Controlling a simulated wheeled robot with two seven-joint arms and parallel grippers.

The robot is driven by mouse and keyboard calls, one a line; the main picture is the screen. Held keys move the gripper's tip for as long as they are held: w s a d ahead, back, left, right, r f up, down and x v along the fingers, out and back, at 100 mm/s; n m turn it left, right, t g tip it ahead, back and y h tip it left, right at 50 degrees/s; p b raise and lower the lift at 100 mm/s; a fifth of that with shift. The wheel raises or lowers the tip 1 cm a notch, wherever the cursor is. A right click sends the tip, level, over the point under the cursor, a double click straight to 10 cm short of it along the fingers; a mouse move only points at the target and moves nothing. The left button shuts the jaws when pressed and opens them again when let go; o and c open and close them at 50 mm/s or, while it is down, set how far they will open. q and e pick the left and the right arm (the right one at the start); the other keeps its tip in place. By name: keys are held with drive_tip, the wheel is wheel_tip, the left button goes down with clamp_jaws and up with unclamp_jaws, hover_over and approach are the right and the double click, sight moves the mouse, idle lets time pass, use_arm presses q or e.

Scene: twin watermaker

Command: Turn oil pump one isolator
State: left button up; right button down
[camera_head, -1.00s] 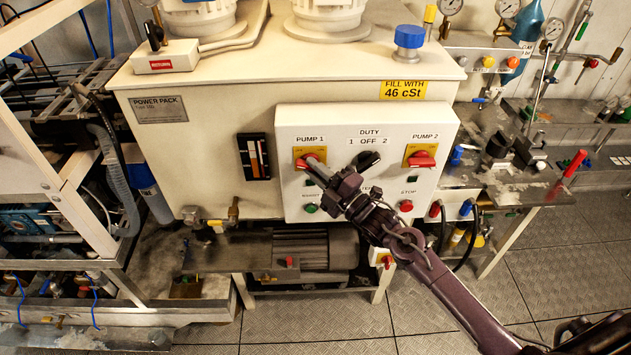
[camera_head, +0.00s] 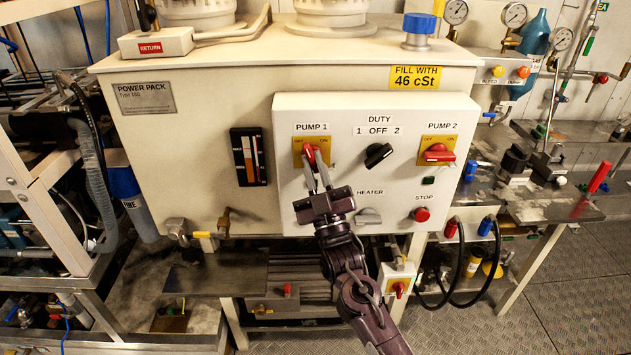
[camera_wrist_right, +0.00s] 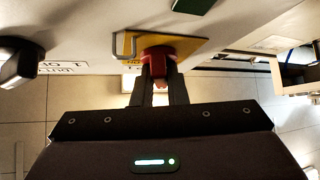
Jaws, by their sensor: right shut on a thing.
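The pump 1 isolator (camera_head: 309,153) is a red rotary handle on a yellow plate under the PUMP 1 label on the white control box (camera_head: 350,215). My right gripper (camera_head: 317,168) reaches up from below, its fingers closed around the red handle. In the right wrist view the two fingers sit on either side of the red handle (camera_wrist_right: 157,58), in front of the yellow plate (camera_wrist_right: 185,48). The handle's exact angle is partly hidden by the fingers. My left gripper is not in view.
The black duty switch (camera_head: 379,155) and the red pump 2 isolator (camera_head: 437,153) are to the right on the same box. A heater knob (camera_head: 368,216) and a red stop button (camera_head: 421,214) are below.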

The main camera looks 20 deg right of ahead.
drive_tip(key=shift+a+f+m+h+b, duration=0.15)
drive_tip(key=shift+m+h+b, duration=0.45)
drive_tip(key=shift+m+h, duration=0.8)
drive_tip(key=shift+d+f+m+h+b, duration=0.1)
drive_tip(key=shift+m+h+b, duration=0.45)
drive_tip(key=shift+m+h, duration=0.85)
drive_tip(key=c, duration=1.4)
unclamp_jaws()
drive_tip(key=shift+r, duration=0.15)
drive_tip(key=shift+c, duration=0.2)
drive_tip(key=b+v, duration=0.2)
drive_tip(key=v, duration=0.6)
drive_tip(key=shift+w, duration=0.1)
